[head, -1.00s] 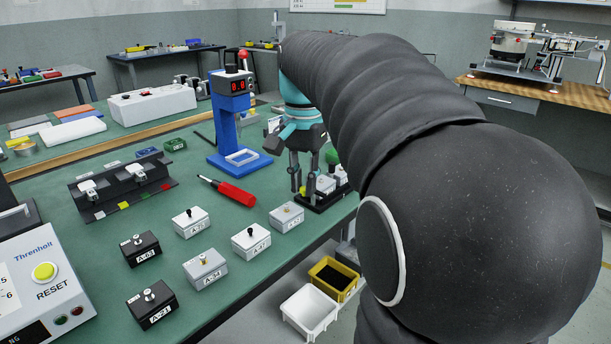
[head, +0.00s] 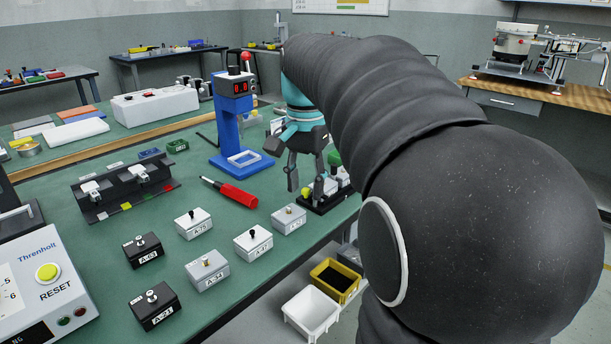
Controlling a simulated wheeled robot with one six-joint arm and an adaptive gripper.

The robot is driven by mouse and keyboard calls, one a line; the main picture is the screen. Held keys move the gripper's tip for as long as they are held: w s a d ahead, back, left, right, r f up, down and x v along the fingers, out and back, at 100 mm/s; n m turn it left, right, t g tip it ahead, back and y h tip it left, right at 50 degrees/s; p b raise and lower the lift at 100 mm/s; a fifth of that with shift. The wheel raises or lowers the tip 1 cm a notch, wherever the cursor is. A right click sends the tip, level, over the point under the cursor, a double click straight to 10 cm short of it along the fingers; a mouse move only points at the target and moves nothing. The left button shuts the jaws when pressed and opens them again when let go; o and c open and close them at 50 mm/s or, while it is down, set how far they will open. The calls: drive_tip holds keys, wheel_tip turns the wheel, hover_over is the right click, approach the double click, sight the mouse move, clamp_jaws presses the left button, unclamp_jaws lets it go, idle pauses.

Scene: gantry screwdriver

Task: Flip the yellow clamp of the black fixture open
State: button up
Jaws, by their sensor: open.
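The black fixture (head: 322,208) stands near the right edge of the green bench, with a grey-white block on it. A small yellow part (head: 306,192) shows at its left side, and a green knob (head: 334,157) rises behind. I cannot tell the position of the yellow clamp, as my gripper covers much of it. My gripper (head: 305,190) points down at the fixture, fingers apart and nothing seen between them. I cannot tell whether a fingertip touches the yellow part.
A blue press (head: 232,120) stands to the left behind the gripper. A red-handled screwdriver (head: 231,192) lies left of the fixture. Several labelled boxes, among them a grey one (head: 289,219), stand in front. White (head: 311,312) and yellow (head: 335,279) bins sit below the bench edge.

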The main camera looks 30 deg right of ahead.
sight(306, 189)
wheel_tip(306, 189, up, 12)
idle(0.6)
idle(0.4)
